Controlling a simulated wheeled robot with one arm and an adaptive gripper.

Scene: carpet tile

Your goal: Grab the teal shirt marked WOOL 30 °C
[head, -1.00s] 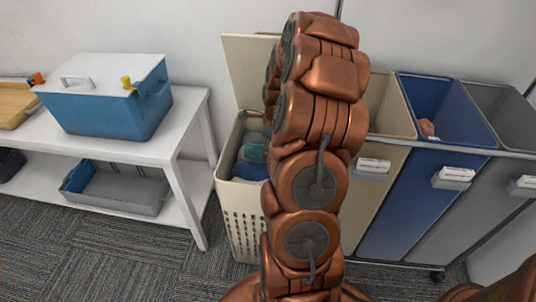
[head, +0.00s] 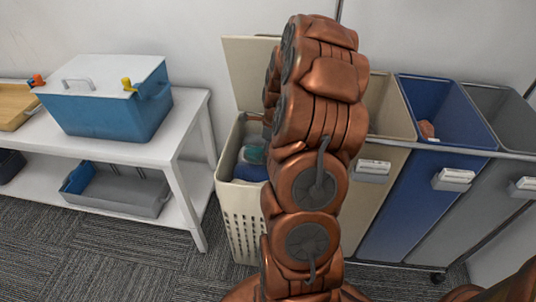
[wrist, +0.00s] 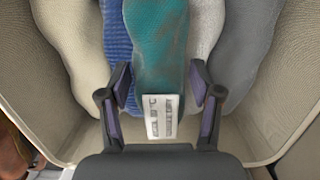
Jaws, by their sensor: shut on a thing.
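The teal shirt (wrist: 160,50) lies in the open cream laundry hamper (head: 241,220), and its cloth runs down the middle of the wrist view. A white tag (wrist: 160,117) is on its near end; its small print is too blurred for me to read surely. My gripper (wrist: 160,108) is shut on the teal shirt, with one dark finger on each side of the cloth and tag. The exact contact is hard to see.
Blue cloth (wrist: 88,35) lies left of the teal shirt, and white (wrist: 205,25) and grey cloth (wrist: 240,50) lie right. The hamper walls surround them. Sorting bins, including a blue one (head: 410,190), stand right. A white shelf (head: 185,160) with a blue cooler (head: 110,110) stands left.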

